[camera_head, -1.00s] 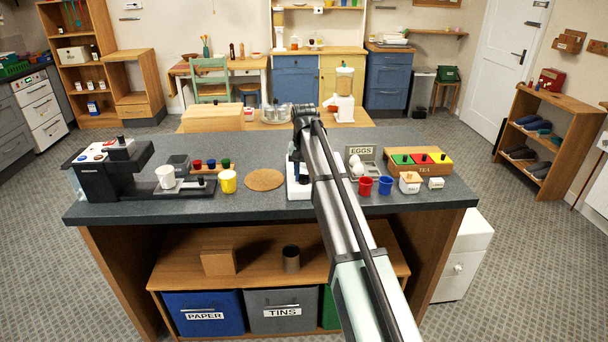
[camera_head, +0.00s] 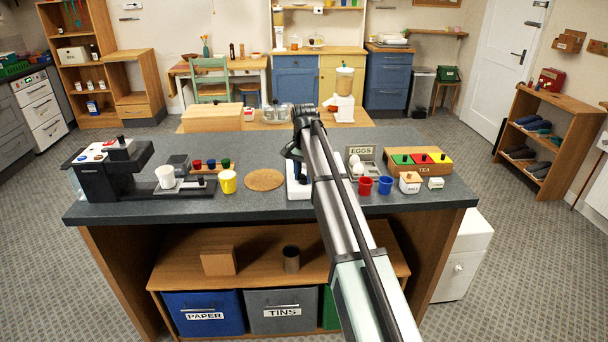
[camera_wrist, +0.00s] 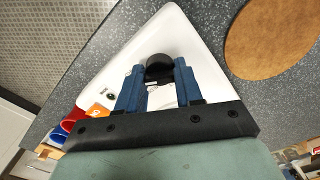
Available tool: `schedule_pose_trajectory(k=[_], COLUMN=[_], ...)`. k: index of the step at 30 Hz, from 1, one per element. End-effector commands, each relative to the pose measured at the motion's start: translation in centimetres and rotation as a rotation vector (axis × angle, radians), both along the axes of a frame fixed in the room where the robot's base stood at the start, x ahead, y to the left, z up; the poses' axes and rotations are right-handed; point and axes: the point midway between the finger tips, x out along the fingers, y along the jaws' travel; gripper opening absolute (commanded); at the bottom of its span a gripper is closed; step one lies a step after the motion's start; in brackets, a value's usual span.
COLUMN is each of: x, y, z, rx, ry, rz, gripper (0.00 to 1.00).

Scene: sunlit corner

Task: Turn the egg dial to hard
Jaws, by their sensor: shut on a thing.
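A white device (camera_wrist: 190,40) with a round black dial (camera_wrist: 158,64) on top fills the middle of the wrist view. In the head view its white body (camera_head: 293,190) shows at the counter's front edge, mostly hidden behind my arm. My gripper (camera_wrist: 159,76) has its two blue fingers closed on either side of the black dial. In the head view the gripper (camera_head: 299,170) points down over the device. The dial's setting marks are covered or too small to read.
A cork mat (camera_head: 264,180) lies left of the device. A red cup (camera_head: 365,186), a blue cup (camera_head: 385,186) and an egg holder labelled EGGS (camera_head: 361,151) stand to its right. A yellow cup (camera_head: 228,181) and a coffee machine (camera_head: 105,175) are further left.

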Motion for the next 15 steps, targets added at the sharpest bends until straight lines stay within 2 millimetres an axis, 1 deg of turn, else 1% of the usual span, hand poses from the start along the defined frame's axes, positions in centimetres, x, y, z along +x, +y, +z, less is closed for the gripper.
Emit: schedule_pose_trajectory(k=[6,7,12,15], x=[-0.09,-0.09,-0.06,-0.04], y=[0.0,0.0,0.0,0.0], z=[-0.03,-0.03,-0.02,-0.02], rx=[0.0,0.0,0.0,0.0], ry=[0.001,0.001,0.001,0.0], rz=[0.0,0.0,0.001,0.001], gripper=[0.05,0.37,0.54,0.61])
